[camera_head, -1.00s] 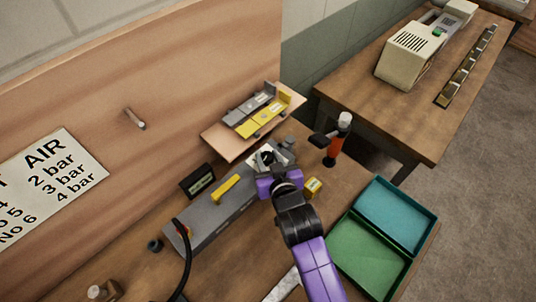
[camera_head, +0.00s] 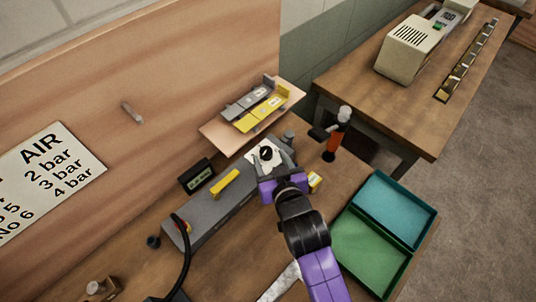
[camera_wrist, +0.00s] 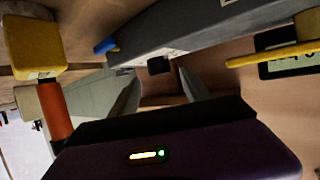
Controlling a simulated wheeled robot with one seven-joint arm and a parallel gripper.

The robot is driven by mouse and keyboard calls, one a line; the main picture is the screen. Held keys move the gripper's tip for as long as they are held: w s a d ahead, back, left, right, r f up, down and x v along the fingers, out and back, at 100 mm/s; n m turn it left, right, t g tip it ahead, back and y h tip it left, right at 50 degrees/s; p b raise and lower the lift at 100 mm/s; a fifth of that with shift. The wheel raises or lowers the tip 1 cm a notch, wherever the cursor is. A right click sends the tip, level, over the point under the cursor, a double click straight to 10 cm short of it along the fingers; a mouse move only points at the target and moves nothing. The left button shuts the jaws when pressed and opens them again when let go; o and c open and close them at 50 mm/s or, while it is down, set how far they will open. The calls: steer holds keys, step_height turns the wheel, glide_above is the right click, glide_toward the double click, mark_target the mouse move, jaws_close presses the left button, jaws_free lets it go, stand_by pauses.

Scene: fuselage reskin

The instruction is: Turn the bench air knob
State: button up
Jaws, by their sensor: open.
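The air knob (camera_head: 266,154) is a round black knob on a white dial plate at the right end of the long grey bench unit (camera_head: 215,207). My gripper (camera_head: 281,168) is just in front of the knob, on its near right side. Its jaws are apart with nothing seen between them. In the wrist view the two grey fingers (camera_wrist: 160,82) spread towards the grey unit, with a small dark block (camera_wrist: 159,65) beyond them; I cannot tell whether this is the knob. Whether a finger touches the knob cannot be told.
A yellow handle (camera_head: 225,182) lies on the unit, with a small display (camera_head: 197,176) behind. An orange tool (camera_head: 333,148) stands to the right, near a small yellow block (camera_head: 315,182). A green tray (camera_head: 370,252) is at right. A shelf (camera_head: 222,133) holds grey and yellow parts.

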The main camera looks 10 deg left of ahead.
steer(key=v, duration=0.4)
steer(key=shift+s+r, duration=0.1)
steer(key=shift+s, duration=0.1)
stand_by(0.4)
steer(key=s+d+r+t+y+b, duration=0.1)
steer(key=s+d+r+t, duration=0.2)
steer(key=s+d+r, duration=0.25)
steer(key=s+d+f+m+h+b, duration=0.1)
steer(key=s+d+h, duration=0.1)
steer(key=s+d, duration=0.3)
steer(key=s+d+m+h+b, duration=0.1)
steer(key=s+d, duration=0.5)
steer(key=s, duration=0.7)
steer(key=s+d+f+m+h+b, duration=0.1)
steer(key=s+d+m+h+b, duration=0.1)
steer(key=s+d, duration=0.3)
steer(key=s+h, duration=0.1)
steer(key=s, duration=0.3)
steer(key=shift+d+f+g, duration=0.35)
steer(key=shift+g, duration=0.05)
